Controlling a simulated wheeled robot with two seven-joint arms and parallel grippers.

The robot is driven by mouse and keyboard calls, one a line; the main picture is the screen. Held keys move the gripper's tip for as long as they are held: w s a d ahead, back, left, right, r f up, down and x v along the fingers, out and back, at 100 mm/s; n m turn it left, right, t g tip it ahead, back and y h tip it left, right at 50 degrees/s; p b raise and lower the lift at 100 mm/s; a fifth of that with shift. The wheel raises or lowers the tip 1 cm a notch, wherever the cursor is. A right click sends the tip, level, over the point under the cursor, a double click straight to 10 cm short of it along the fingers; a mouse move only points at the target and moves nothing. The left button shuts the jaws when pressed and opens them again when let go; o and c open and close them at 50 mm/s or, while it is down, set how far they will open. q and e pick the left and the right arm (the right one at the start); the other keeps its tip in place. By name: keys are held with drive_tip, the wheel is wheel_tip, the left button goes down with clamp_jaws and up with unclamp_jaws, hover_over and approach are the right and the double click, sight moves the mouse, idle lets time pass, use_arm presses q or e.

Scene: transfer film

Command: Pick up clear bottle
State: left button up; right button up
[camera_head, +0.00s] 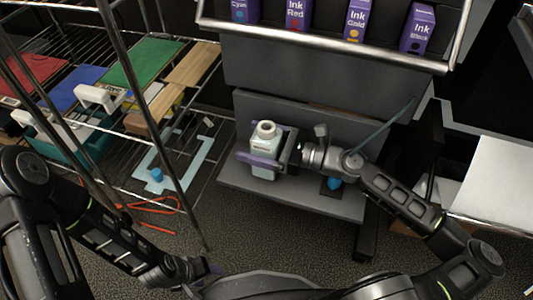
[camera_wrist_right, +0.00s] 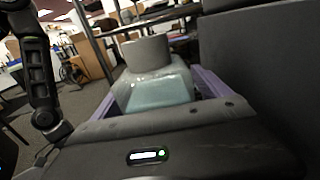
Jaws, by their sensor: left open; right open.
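The clear bottle (camera_head: 264,146), pale and translucent with a whitish cap, stands upright on the low grey shelf (camera_head: 235,181). My right gripper (camera_head: 259,143) comes from the right and is open, with its purple fingers on either side of the bottle. In the right wrist view the bottle (camera_wrist_right: 158,88) sits between the two purple fingers (camera_wrist_right: 160,92); whether they touch it I cannot tell. My left gripper (camera_head: 205,271) is low in the head view, away from the bottle, open, and mostly hidden by its own arm.
Purple ink boxes (camera_head: 355,20) stand on a railed shelf above. A wire rack (camera_head: 190,75) with coloured sheets and trays is at the left. A blue-capped item (camera_head: 333,183) lies under my right arm. Orange cord (camera_head: 160,205) lies at the lower left.

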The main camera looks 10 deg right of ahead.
drive_tip(key=shift+c, duration=0.5)
drive_tip(key=shift+r, duration=0.1)
clamp_jaws()
idle(0.8)
